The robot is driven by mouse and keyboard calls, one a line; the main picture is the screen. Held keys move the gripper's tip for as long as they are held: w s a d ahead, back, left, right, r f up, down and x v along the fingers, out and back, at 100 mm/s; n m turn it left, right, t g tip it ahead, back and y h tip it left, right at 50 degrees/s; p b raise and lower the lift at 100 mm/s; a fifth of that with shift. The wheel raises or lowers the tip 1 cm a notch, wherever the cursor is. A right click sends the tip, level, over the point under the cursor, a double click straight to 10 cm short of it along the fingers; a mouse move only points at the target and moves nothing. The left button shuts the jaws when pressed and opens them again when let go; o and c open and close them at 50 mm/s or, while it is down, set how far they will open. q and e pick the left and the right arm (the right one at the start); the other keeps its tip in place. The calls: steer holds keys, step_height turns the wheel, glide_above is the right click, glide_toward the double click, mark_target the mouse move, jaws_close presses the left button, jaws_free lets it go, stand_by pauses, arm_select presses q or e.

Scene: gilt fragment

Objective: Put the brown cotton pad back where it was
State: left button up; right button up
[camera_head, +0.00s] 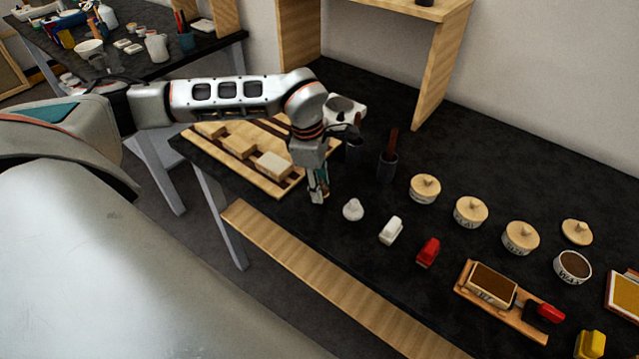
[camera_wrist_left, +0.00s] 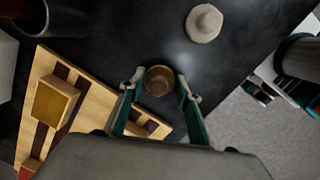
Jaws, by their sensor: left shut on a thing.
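My left gripper (camera_head: 318,196) points down over the dark table, just right of the striped wooden board (camera_head: 262,187). In the left wrist view its two fingers (camera_wrist_left: 160,88) are closed on a small round brown thing (camera_wrist_left: 158,80) with a paler rim, which looks like the brown cotton pad. The fingers mostly hide it in the head view. A white knobbed piece (camera_head: 353,209) stands on the table to the right of the gripper. I cannot tell how far the held thing is above the table. My right gripper is not in view.
Several pale blocks (camera_head: 273,164) rest on the board. Dark cups (camera_head: 387,167) stand behind the gripper. A white block (camera_head: 391,230), a red block (camera_head: 428,252) and lidded jars (camera_head: 425,189) lie to the right. The table is bare between board and white piece.

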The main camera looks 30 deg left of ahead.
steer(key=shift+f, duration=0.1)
arm_select(q)
steer(key=shift+f, duration=0.2)
steer(key=o, duration=1)
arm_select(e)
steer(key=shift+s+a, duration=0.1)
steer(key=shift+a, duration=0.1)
arm_select(q)
steer(key=shift+r, duration=0.1)
steer(key=shift+r, duration=0.25)
steer(key=r, duration=0.7)
steer(key=s+a+r+b, duration=0.1)
steer(key=r, duration=0.3)
steer(key=shift+s+a+r, duration=0.1)
steer(key=shift+r, duration=0.25)
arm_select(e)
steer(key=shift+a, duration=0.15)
